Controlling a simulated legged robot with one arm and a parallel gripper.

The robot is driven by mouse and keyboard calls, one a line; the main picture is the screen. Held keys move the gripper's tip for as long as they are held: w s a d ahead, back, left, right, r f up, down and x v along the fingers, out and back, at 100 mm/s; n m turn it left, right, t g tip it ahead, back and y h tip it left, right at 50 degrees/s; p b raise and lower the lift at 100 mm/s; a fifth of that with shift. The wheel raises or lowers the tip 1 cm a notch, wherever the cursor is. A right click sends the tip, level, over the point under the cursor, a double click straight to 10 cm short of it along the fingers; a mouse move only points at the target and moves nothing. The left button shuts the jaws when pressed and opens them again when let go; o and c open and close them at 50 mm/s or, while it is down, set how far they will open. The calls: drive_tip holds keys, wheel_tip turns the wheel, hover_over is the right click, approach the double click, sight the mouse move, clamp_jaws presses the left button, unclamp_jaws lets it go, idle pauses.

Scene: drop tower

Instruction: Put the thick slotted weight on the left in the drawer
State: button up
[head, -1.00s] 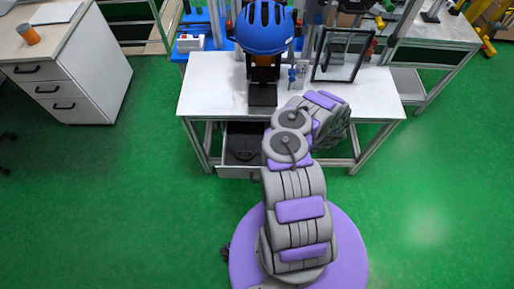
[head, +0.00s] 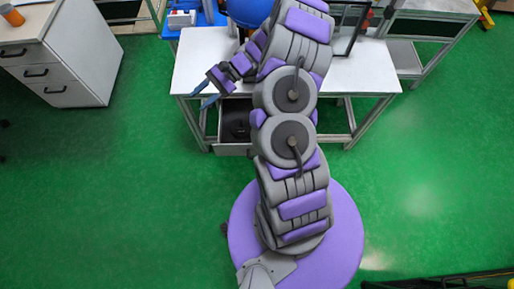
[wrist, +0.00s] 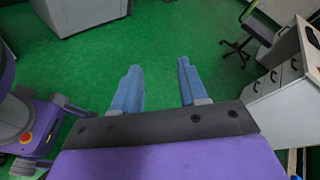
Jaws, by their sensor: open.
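The drawer (head: 231,149) hangs open under the white worktable. A dark, rounded thing (head: 238,126) lies inside it; I cannot tell for sure whether it is a slotted weight. No slotted weight is clearly seen on the tabletop, where my arm hides much of the middle. My gripper (head: 203,98) is at the left front edge of the table, up and to the left of the drawer in the picture. In the wrist view my gripper (wrist: 158,66) has its two blue fingers apart, with only green floor between them.
The white worktable (head: 190,72) carries a blue helmet (head: 247,10), partly hidden by my arm, and a dark frame (head: 349,32). A white drawer cabinet (head: 75,65) stands at the left; it also shows in the wrist view (wrist: 285,105). The green floor between is clear.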

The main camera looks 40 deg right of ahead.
drive_tip(key=s+a+r+n+g+h, duration=0.2)
drive_tip(key=s+a+r+n+h, duration=0.15)
drive_tip(key=s+r, duration=0.35)
drive_tip(key=s+a+r+n+g+h, duration=0.2)
drive_tip(key=s+a+r+n+h, duration=0.1)
drive_tip(key=s+a+r+n, duration=0.3)
drive_tip(key=s+d+r+n+t+h, duration=0.1)
drive_tip(key=s+d+h, duration=0.3)
drive_tip(key=s, duration=0.5)
drive_tip(key=s+d+r+n+t+h, duration=0.1)
drive_tip(key=s+d+r+n+h, duration=0.1)
drive_tip(key=s, duration=0.8)
wheel_tip(320, 180, up, 2)
drive_tip(key=shift+d+r+h, duration=0.15)
drive_tip(key=shift+d+h, duration=0.7)
drive_tip(key=shift+d, duration=0.4)
